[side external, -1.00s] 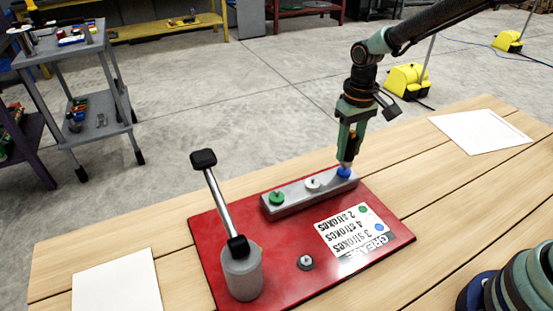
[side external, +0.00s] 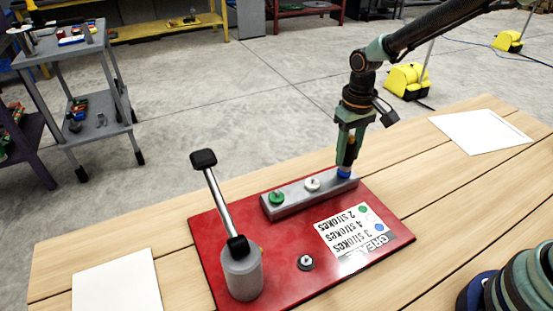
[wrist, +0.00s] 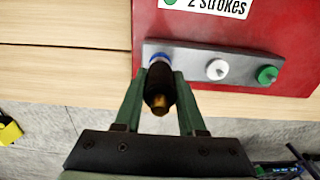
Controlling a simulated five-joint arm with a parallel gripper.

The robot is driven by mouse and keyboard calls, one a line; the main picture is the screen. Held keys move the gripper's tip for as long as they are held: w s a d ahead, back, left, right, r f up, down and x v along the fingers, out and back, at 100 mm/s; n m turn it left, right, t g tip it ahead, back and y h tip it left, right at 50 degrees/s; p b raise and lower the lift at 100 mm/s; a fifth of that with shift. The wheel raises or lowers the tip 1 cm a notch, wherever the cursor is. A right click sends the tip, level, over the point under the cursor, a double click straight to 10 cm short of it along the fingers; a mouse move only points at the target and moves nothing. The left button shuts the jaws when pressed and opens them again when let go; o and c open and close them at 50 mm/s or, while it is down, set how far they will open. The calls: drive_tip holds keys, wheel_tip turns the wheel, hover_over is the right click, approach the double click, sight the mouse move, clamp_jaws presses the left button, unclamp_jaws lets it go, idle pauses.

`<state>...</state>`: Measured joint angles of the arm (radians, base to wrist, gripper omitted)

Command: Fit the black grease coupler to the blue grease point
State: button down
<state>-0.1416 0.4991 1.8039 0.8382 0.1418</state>
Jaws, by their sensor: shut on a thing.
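The blue grease point (side external: 344,175) is at the right end of the grey bar in the side external view. In the wrist view the blue grease point (wrist: 158,58) is partly hidden behind the coupler. My gripper (side external: 346,163) is directly above it, pointing down. In the wrist view my gripper (wrist: 160,82) is shut on the black grease coupler (wrist: 159,88), whose brass-coloured end faces the camera. The coupler (side external: 350,152) looks roughly upright, its lower end at the blue point. I cannot tell whether it is fully seated.
The grey bar (side external: 295,196) also carries a white point (side external: 312,184) and a green point (side external: 277,197). It sits on a red plate (side external: 235,215) with a stroke label (side external: 350,232). A grey cylinder with a tall lever (side external: 241,272) stands front left.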

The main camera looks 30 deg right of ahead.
drive_tip(key=shift+f, duration=0.4)
drive_tip(key=shift+c, duration=2.1)
unclamp_jaws()
wheel_tip(320, 180, up, 12)
drive_tip(key=shift+r, duration=0.1)
drive_tip(key=s+d+r+t, duration=0.2)
drive_tip(key=s+d, duration=0.1)
drive_tip(key=s, duration=0.3)
drive_tip(key=s+d+r+t, duration=0.3)
drive_tip(key=s, duration=0.4)
drive_tip(key=shift+s+r+t, duration=0.25)
drive_tip(key=shift+s+t, duration=0.05)
